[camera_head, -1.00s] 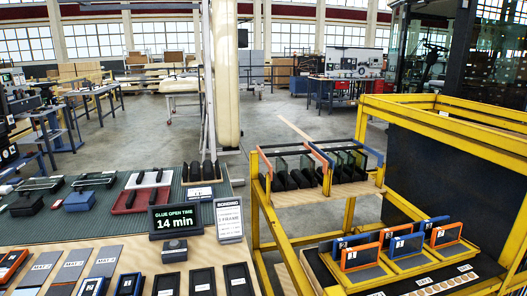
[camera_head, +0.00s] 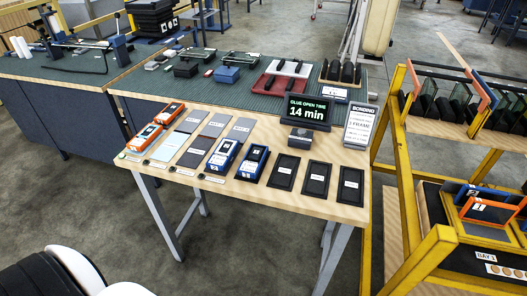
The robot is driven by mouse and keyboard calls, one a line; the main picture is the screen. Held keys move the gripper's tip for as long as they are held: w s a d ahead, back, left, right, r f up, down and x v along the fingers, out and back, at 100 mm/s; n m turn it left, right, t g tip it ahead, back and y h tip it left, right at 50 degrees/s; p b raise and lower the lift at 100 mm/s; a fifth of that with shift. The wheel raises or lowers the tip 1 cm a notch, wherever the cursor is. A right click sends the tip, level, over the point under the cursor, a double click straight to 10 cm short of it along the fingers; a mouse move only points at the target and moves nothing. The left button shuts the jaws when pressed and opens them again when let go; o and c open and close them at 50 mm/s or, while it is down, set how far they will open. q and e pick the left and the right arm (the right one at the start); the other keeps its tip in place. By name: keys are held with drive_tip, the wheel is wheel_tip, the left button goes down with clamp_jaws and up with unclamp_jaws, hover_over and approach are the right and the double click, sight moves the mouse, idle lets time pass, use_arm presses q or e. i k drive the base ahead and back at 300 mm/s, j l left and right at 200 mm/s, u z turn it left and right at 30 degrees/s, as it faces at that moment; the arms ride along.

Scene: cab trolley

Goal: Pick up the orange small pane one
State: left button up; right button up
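An orange-framed small pane (camera_head: 482,208) with a white label that seems to read 1 stands on the lower shelf of the yellow trolley at the right edge of the view. A blue-framed pane (camera_head: 480,192) is close behind it. Another orange frame (camera_head: 522,208) is cut off by the picture's edge. Two orange items with small labels, a far one (camera_head: 169,113) and a near one (camera_head: 145,137), lie at the left of the wooden table. Neither of my grippers is in view.
The wooden table (camera_head: 270,190) holds grey pads, blue items and black trays. The "14 min" display (camera_head: 307,111) and the bonding sign (camera_head: 360,125) stand at its back right. The yellow trolley frame (camera_head: 405,180) stands right of the table. Floor before the table is clear.

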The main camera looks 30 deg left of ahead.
sight(144, 137)
drive_tip(key=u, duration=1.4)
drive_tip(key=i+j+z, duration=0.3)
drive_tip(key=j, duration=0.25)
drive_tip(key=i, duration=0.05)
